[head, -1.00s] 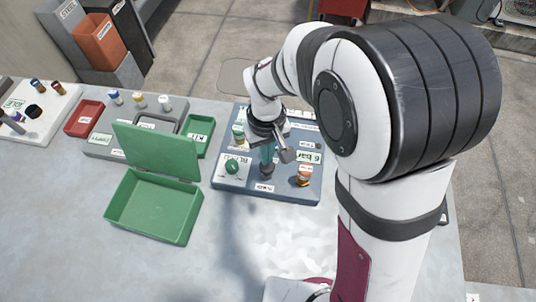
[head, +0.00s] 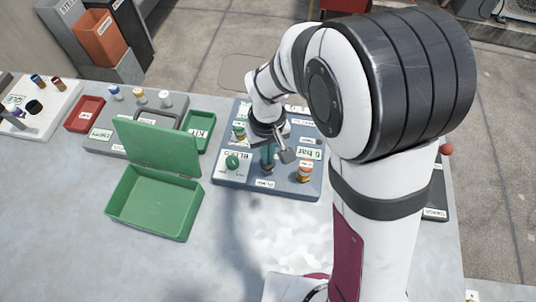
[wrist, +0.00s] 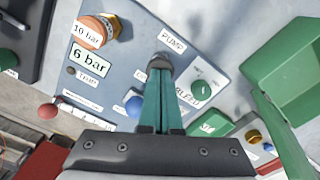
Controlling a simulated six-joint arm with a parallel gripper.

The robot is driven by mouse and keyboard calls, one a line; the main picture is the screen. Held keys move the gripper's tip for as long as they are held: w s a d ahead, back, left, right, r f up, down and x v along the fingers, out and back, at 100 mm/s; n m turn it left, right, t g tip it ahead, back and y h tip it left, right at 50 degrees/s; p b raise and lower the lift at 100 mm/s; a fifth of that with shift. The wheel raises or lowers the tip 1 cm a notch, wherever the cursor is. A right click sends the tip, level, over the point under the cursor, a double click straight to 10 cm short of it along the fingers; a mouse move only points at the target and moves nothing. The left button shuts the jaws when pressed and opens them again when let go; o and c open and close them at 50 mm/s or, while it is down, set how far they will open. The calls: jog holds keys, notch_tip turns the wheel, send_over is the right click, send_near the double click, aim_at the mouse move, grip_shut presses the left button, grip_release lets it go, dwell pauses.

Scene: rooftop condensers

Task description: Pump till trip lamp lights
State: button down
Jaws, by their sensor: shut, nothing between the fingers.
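A blue-grey panel (head: 228,182) on the bench carries the pump, whose dark round top (wrist: 158,62) shows in the wrist view beside the PUMP label (wrist: 172,40). My gripper (head: 267,170) is shut and empty, with its teal fingers (wrist: 161,82) together over the pump. I cannot tell whether the tips touch it. The display (wrist: 90,58) reads 6 bar. The small round TRIP lamp (wrist: 71,70) below it looks dark. An orange knob (wrist: 98,28) carries a 10 bar label. The green BLEED knob (head: 232,162) is left of the pump in the head view.
An open green box (head: 155,205) stands left of the panel. Behind it are a grey tray (head: 98,140), a red bin (head: 84,114) and a small green KIT bin (head: 200,128). A blue knob (wrist: 133,105) also shows in the wrist view. The front of the bench is clear.

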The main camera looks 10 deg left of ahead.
jog(key=shift+f, duration=1.05)
jog(key=shift+r, duration=1.95)
jog(key=shift+f, duration=0.2)
jog(key=shift+r, duration=0.2)
dwell(0.3)
dwell(0.5)
jog(key=s+d+r+m, duration=0.5)
jog(key=s+d+r, duration=0.1)
jog(key=d+r, duration=0.25)
jog(key=s+d+r+m+y, duration=0.1)
jog(key=s+d+m, duration=0.1)
jog(key=s, duration=0.3)
jog(key=s+d+r+m, duration=0.1)
jog(key=s+d+m, duration=0.1)
jog(key=s+m, duration=0.2)
jog(key=shift+s+d+m+y, duration=0.3)
jog(key=shift+s+y, duration=0.1)
jog(key=shift+s, duration=0.85)
